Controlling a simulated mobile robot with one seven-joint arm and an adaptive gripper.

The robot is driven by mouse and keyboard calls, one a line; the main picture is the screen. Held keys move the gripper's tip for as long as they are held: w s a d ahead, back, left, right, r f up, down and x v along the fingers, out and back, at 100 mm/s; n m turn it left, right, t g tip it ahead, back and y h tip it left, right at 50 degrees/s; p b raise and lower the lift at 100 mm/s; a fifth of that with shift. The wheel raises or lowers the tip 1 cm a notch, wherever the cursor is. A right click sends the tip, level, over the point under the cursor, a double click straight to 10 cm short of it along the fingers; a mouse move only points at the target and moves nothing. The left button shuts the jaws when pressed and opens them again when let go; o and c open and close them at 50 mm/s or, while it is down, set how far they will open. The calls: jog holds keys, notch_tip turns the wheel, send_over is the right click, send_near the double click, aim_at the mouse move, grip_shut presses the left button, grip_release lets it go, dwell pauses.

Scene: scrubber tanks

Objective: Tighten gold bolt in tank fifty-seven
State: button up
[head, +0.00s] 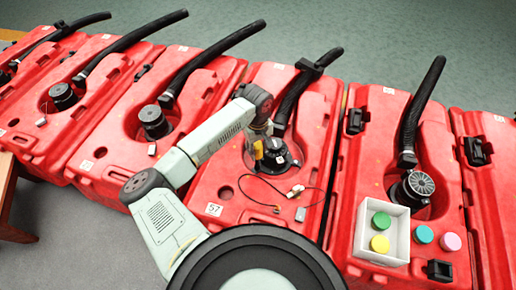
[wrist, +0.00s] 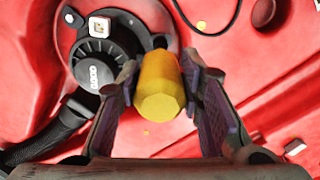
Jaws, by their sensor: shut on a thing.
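Tank fifty-seven (head: 240,195) is a red tank with a white "57" label (head: 214,209) near its front left corner. My gripper (head: 262,152) is over the black round motor unit in this tank. In the wrist view my gripper (wrist: 160,88) is shut on the gold bolt (wrist: 160,85), a yellow-gold faceted piece. One finger is on each side of it. The bolt's lower end is hidden behind its own head, so its depth in the tank does not show. The black motor (wrist: 97,62) shows to the left of the bolt in the wrist view.
Other red tanks with black hoses stand in a row on both sides. A white box (head: 376,240) with green and yellow discs sits on the tank to the right, with a blue disc (head: 424,234) and a pink disc (head: 450,241) beside it. Loose cables (head: 285,196) lie on tank fifty-seven.

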aim_at(258, 145)
grip_shut()
jog(key=shift+r, duration=0.1)
jog(key=shift+f+b, duration=1.05)
jog(key=shift+b, duration=0.8)
dwell(2.4)
jog(key=shift+s+r, duration=0.1)
jog(key=shift+r+p, duration=1.2)
jog(key=shift+r, duration=1.35)
